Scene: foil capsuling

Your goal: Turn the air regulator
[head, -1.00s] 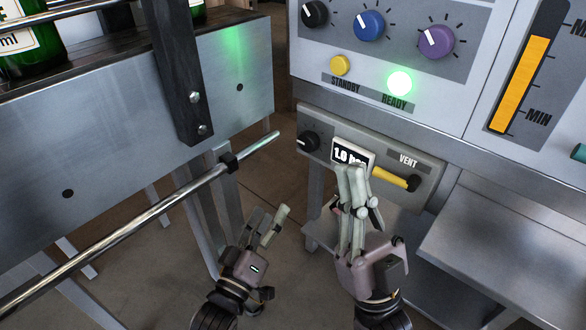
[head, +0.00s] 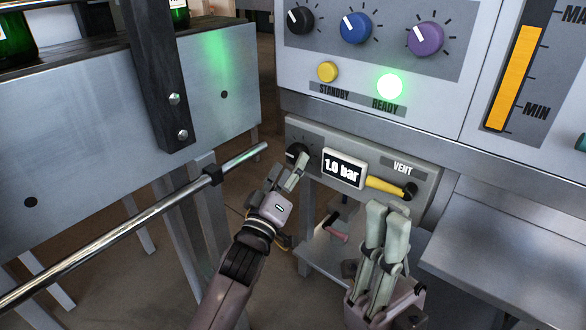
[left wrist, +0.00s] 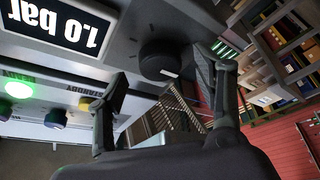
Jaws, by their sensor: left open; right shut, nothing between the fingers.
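The air regulator is a small black knob (head: 297,153) with a white pointer mark, at the left end of a grey panel below the main console. A display (head: 344,170) beside it reads 1.0 bar. My left gripper (head: 287,172) is open just below and in front of the knob, partly overlapping it in the head view. In the left wrist view the knob (left wrist: 162,60) lies ahead, between and beyond the two spread fingertips, seemingly untouched. My right gripper (head: 384,214) is shut and empty, below the display and the yellow vent lever (head: 385,187).
The console above carries black, blue (head: 356,28) and purple knobs, a yellow standby button (head: 327,72) and a lit green ready light (head: 389,87). A steel rod (head: 130,228) runs close to the left of my left gripper. A metal shelf (head: 500,250) lies to the right.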

